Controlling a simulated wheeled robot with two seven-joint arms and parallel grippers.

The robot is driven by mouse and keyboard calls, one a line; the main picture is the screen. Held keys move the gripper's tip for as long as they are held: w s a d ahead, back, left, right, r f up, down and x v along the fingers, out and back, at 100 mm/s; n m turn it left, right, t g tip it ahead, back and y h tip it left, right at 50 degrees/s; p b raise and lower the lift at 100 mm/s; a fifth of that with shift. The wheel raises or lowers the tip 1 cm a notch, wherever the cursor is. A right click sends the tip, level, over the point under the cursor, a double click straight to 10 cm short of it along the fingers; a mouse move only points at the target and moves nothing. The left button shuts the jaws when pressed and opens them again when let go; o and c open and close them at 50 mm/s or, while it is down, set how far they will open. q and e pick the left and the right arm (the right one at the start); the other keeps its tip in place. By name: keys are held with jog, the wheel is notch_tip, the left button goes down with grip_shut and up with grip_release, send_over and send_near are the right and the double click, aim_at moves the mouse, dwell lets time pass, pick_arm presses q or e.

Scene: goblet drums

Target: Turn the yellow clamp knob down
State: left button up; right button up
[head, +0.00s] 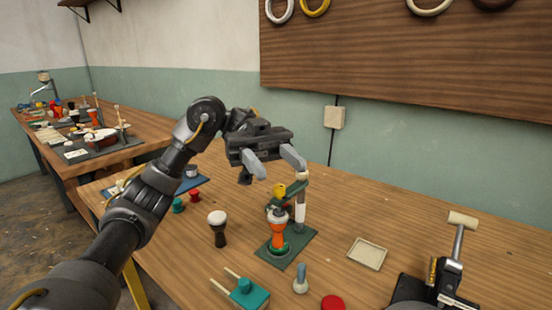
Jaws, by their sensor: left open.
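The yellow clamp knob (279,190) sits at the top of a small clamp stand, facing me. The clamp's post (300,208) is white and green and rises from a dark green base plate (296,251). An orange goblet drum (279,233) with a pale top stands upright on the plate, under the knob. My left gripper (279,170) is open and empty just above the knob, its two grey fingers apart. Whether it touches the knob cannot be told. Dark parts at the lower right (445,285) seem to be my right gripper by a pale-headed mallet (462,220); its jaws are unclear.
A dark goblet drum (218,229) with a white top stands left of the clamp. A shallow tray (367,254) is right. Bare wood lies behind it.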

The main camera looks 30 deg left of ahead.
jog(key=shift+w+a+f, duration=0.1)
jog(key=shift+f, duration=0.2)
jog(key=shift+w, duration=0.15)
